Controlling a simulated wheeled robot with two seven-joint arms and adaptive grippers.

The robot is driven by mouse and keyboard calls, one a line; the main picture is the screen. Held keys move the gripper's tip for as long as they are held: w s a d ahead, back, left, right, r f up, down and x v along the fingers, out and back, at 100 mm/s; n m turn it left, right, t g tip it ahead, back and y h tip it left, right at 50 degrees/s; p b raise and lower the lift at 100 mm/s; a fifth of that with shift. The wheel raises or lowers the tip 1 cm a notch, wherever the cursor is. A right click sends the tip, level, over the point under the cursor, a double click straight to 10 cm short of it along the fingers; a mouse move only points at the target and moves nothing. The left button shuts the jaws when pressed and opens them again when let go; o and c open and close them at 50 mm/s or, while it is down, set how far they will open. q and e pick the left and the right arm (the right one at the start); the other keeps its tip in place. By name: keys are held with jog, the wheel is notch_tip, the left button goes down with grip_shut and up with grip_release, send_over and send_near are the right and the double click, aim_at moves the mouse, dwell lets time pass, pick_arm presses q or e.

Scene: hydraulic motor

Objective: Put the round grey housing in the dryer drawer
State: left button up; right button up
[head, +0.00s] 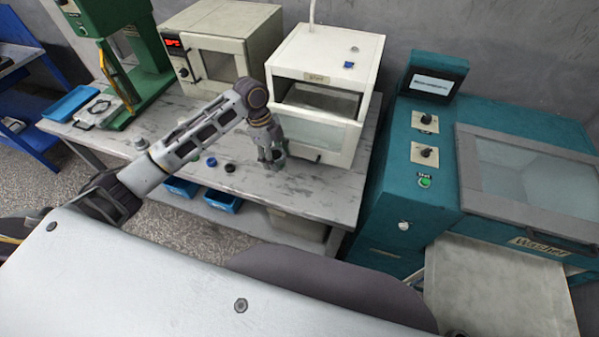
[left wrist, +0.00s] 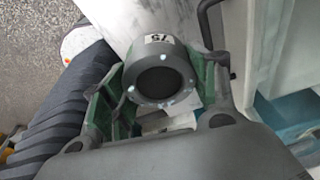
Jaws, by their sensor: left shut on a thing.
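My left gripper (head: 272,160) is low over the bench, just in front of the dryer. In the left wrist view, my left gripper (left wrist: 160,110) is shut on the round grey housing (left wrist: 158,60), which has a dark round opening and a label on its side. In the head view the fingers mostly hide the housing. The white dryer (head: 326,48) stands at the back of the bench, and its drawer (head: 318,128) has a clear front. The dark gap above that front looks open. My right gripper is not in view.
Small dark and blue parts (head: 230,167) lie on the bench (head: 315,200) left of the gripper. A cream oven (head: 222,40) and a green press (head: 120,50) stand to the left. The teal washer (head: 430,180) stands right of the bench. Blue bins (head: 222,202) are below.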

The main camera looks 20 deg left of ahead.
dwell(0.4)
pick_arm(q)
send_over(281, 182)
jog(key=shift+w+a+f, duration=0.1)
jog(key=shift+a+f, duration=0.1)
jog(key=shift+f, duration=1.35)
jog(key=shift+w+a+f, duration=0.1)
jog(key=shift+a+f, duration=0.1)
jog(key=shift+f, duration=1.35)
jog(key=shift+f, duration=1.9)
jog(key=o, duration=1.1)
jog(key=shift+s+f, duration=0.1)
jog(key=shift+v, duration=6.1)
